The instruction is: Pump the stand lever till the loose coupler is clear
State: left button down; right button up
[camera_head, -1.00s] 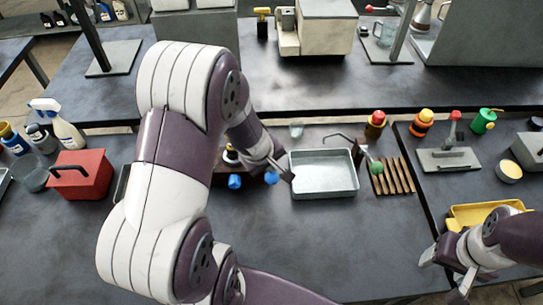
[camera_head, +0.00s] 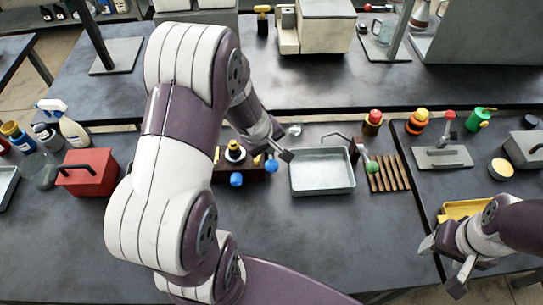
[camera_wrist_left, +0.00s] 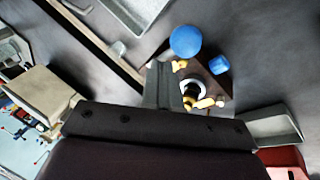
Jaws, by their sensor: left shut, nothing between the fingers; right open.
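The dark brown stand (camera_head: 228,174) is partly behind my left arm. A black-and-yellow coupler with a white ring (camera_head: 235,152) sits on it; it also shows in the left wrist view (camera_wrist_left: 193,92). I cannot tell whether it is clear. A blue ball (camera_head: 271,166), apparently the lever's end, is at the stand's right side and shows large in the left wrist view (camera_wrist_left: 186,41). A second blue knob (camera_head: 236,180) is at the front. My left gripper (camera_head: 287,155) is shut and empty, just above and right of the ball; contact is unclear. My right gripper (camera_head: 442,266) is open and empty.
A grey metal tray (camera_head: 322,190) lies right of the stand, with a wooden slatted rack (camera_head: 389,174) beyond it. A red box (camera_head: 88,172) stands at left. A yellow tray (camera_head: 462,208) is near my right gripper. The front centre of the table is clear.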

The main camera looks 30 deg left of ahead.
aim_at(270, 157)
pick_arm(q)
jog(key=r+p, duration=0.1)
jog(key=w+r+p, duration=0.1)
jog(key=r+p, duration=0.1)
jog(key=a+r+p, duration=0.1)
jog(key=p, duration=0.1)
jog(key=shift+w+r, duration=0.25)
jog(key=shift+w, duration=0.15)
dwell(0.7)
jog(key=s, duration=0.1)
jog(key=d, duration=0.1)
jog(key=s+m+g, duration=0.1)
jog(key=shift+s+d+f+h, duration=0.15)
jog(key=shift+s+f+h, duration=0.1)
jog(key=shift+s+h, duration=0.1)
jog(key=s+d+f+m+g+y+b, duration=0.1)
jog(key=s+d+m+g+b, duration=0.1)
jog(key=s+d+m+b, duration=0.5)
jog(key=shift+s+f+m+b, duration=0.3)
jog(key=shift+s+m+b, duration=1.05)
jog(key=shift+s+m, duration=0.7)
